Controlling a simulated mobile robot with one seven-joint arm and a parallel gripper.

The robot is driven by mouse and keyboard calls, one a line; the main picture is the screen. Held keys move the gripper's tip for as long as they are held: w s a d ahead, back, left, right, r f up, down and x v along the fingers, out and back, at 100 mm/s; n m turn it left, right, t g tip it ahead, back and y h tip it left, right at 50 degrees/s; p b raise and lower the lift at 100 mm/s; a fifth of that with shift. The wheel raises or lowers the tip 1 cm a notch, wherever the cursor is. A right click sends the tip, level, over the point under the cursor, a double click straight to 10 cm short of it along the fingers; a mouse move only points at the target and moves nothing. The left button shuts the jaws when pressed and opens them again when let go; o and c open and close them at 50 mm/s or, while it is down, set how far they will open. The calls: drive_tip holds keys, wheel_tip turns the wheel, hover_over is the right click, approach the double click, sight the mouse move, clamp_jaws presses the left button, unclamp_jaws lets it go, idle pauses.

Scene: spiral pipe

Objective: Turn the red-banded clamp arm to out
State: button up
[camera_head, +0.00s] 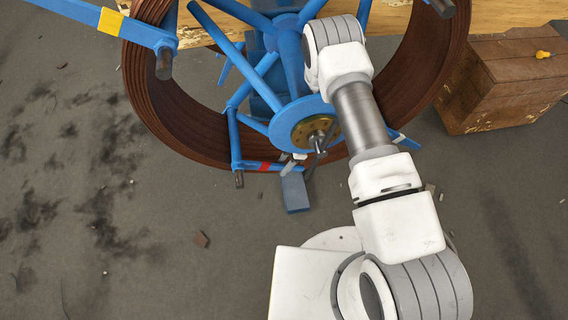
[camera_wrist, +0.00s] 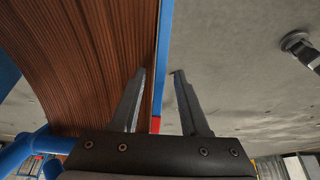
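The red-banded clamp arm is a blue bar at the bottom of the reel, and its red band (camera_head: 265,167) shows in the head view. Its left end carries a dark handle (camera_head: 239,180). In the wrist view the blue bar (camera_wrist: 163,50) runs up between my fingers, and the red band (camera_wrist: 155,124) shows low between them. My gripper (camera_wrist: 160,71) is open, with one finger on each side of the bar in the picture. I cannot tell whether either finger touches it.
The brown ribbed pipe coil (camera_head: 165,105) curves around the blue reel; it fills the left of the wrist view (camera_wrist: 85,60). The brass-centred hub (camera_head: 315,133) is close to my arm. A yellow-banded arm (camera_head: 110,21) sticks out upper left. A wooden box (camera_head: 505,80) stands right.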

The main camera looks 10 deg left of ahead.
drive_tip(key=p+v, duration=0.6)
drive_tip(key=v, duration=1.1)
drive_tip(key=shift+r+p, duration=0.25)
drive_tip(key=shift+p, duration=0.15)
